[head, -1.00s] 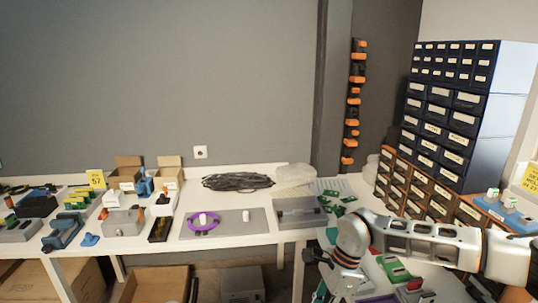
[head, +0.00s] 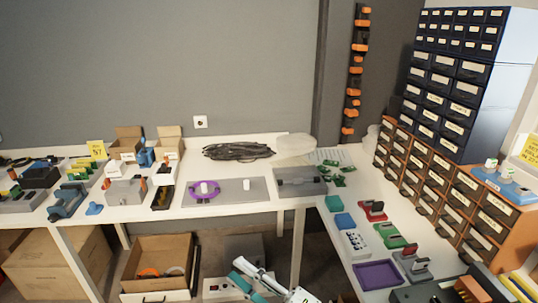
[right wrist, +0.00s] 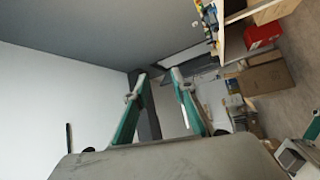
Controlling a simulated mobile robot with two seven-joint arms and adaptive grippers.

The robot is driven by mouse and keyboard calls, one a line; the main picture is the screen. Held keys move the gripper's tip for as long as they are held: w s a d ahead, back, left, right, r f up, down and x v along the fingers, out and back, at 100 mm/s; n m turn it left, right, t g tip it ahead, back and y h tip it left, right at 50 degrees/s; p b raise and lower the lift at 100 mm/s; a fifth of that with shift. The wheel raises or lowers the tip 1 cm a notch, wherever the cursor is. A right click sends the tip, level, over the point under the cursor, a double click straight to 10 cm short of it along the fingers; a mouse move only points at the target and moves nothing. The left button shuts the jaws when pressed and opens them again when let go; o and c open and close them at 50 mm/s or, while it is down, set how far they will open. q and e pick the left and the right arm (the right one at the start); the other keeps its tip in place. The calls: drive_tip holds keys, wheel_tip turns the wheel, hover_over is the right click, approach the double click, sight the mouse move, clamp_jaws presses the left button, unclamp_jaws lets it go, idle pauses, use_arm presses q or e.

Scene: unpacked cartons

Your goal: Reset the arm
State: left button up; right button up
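My right gripper (head: 236,269) shows at the bottom middle of the head view, below the table's front edge, with teal and pale fingers. In the right wrist view its two teal fingers (right wrist: 159,78) stand apart with nothing between them. My right arm is mostly out of the head view. My left gripper is not in the head view. A teal and grey part at the right edge of the right wrist view may belong to it, but I cannot tell its state.
A long white table (head: 235,209) carries a purple ring (head: 204,197), cables (head: 237,151) and several tools. On the right side table are a purple tray (head: 377,275) and small fixtures. Orange drawers (head: 435,190) stand behind. An open carton (head: 160,263) sits below.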

drive_tip(key=s+d+f+m+t+h, duration=0.25)
drive_tip(key=d+f+m+h, duration=0.75)
drive_tip(key=d+f+m, duration=0.5)
drive_tip(key=s+d+f+m+g+h, duration=0.3)
drive_tip(key=s+d+f+m, duration=0.3)
drive_tip(key=s+d+f, duration=0.4)
wheel_tip(320, 180, down, 2)
drive_tip(key=shift+s+d+f+h, duration=0.1)
drive_tip(key=shift+s+d+h, duration=0.1)
drive_tip(key=shift+d+h, duration=0.4)
drive_tip(key=shift+a, duration=0.15)
drive_tip(key=shift+m, duration=0.3)
